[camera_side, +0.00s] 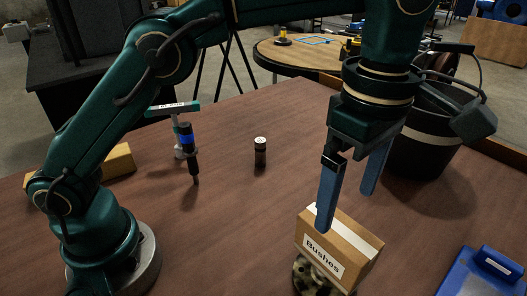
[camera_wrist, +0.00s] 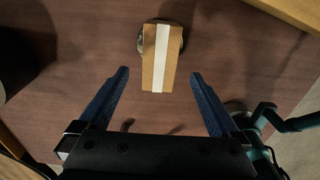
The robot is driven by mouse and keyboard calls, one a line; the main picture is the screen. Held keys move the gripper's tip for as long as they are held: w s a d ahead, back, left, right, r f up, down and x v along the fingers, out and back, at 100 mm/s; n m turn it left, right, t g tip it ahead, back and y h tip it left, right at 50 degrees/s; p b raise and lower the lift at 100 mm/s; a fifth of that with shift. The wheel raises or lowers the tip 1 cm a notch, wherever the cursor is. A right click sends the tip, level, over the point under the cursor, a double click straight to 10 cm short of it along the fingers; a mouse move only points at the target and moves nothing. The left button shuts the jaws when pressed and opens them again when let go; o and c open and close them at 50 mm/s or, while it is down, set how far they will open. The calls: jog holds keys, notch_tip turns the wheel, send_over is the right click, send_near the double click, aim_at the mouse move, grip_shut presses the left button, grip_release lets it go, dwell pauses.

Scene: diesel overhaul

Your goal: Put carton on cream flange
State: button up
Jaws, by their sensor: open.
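The carton (camera_side: 343,241) is a brown box with white tape and the word "Bushes". It sits on top of a mottled cream-and-dark round flange (camera_side: 308,279), of which only the lower part shows in the side view. In the wrist view the carton (camera_wrist: 155,70) lies over the flange (camera_wrist: 142,45), whose rim shows around the carton's far end. My gripper (camera_side: 347,207) is open and empty, with its blue fingers above and behind the carton in the side view. In the wrist view the fingers (camera_wrist: 160,73) stand wide apart on either side, clear of the carton.
A black bucket (camera_side: 428,140) stands at the right rear. The table middle is clear.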

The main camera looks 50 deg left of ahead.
jog(key=shift+r, duration=1.05)
jog(key=shift+r, duration=0.1)
jog(key=shift+a+r, duration=0.25)
jog(key=shift+a, duration=0.05)
jog(key=s+a+r+m+t, duration=0.1)
jog(key=a+r+m, duration=0.1)
jog(key=a+m, duration=0.35)
jog(key=s+a+r+m+t, duration=0.2)
jog(key=a+m, duration=0.2)
jog(key=a, duration=0.2)
jog(key=s+a+f+m+t, duration=0.2)
jog(key=s+a+f+m, duration=0.5)
jog(key=s+f+m, duration=0.1)
jog(key=shift+t, duration=0.3)
jog(key=shift+o, duration=0.2)
jog(key=shift+s+m, duration=0.1)
jog(key=shift+m, duration=0.15)
